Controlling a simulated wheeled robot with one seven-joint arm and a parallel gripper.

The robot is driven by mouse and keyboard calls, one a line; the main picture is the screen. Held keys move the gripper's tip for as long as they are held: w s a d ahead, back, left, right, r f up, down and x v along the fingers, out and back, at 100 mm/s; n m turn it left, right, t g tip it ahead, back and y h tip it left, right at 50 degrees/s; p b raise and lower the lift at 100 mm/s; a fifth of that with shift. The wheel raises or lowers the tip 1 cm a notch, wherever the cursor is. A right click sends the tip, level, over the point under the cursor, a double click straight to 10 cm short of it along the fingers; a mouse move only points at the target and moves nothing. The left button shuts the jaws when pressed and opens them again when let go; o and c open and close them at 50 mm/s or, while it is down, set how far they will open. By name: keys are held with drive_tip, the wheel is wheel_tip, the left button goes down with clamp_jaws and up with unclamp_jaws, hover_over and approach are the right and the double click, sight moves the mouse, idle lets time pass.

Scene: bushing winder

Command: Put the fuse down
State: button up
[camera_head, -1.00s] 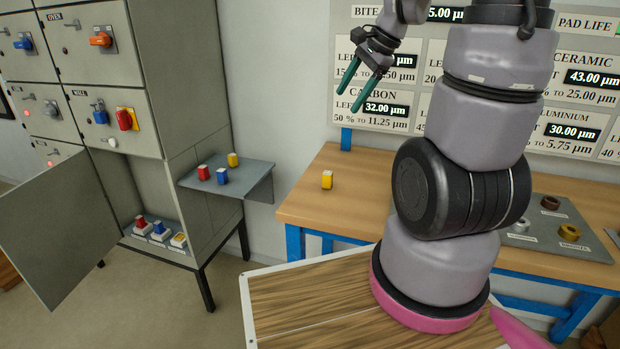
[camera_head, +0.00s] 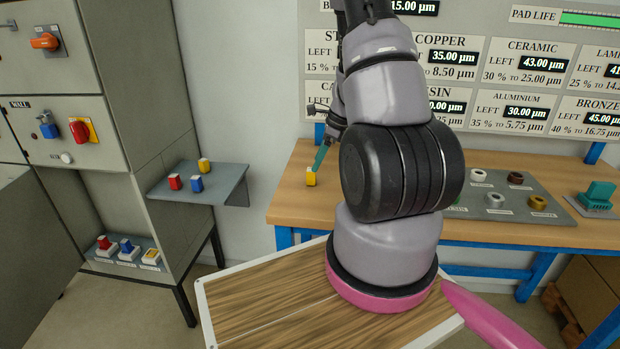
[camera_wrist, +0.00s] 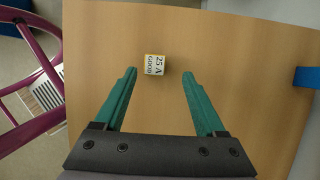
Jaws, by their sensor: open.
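A yellow fuse with a white top (camera_head: 311,177) stands on the wooden table near its left end. In the wrist view the same fuse (camera_wrist: 154,64) shows a label reading "25 A GOOD". My gripper (camera_wrist: 158,72) is open above the table, its two green fingers apart, with the fuse just beyond the fingertips and between their lines. In the head view a green finger (camera_head: 321,157) shows just above and right of the fuse; the rest of the gripper is partly hidden by my arm.
Red, blue and yellow fuses stand on the grey side shelf (camera_head: 215,184). Three more sit in sockets inside the open cabinet (camera_head: 127,252). A grey tray (camera_head: 515,213) with several bushings lies on the table's right part. The tabletop around the fuse is clear.

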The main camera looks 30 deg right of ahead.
sight(311, 173)
drive_tip(key=x, duration=0.5)
drive_tip(key=shift+s+a+f, duration=0.25)
drive_tip(key=shift+a+f, duration=0.05)
drive_tip(key=shift+c, duration=0.3)
clamp_jaws()
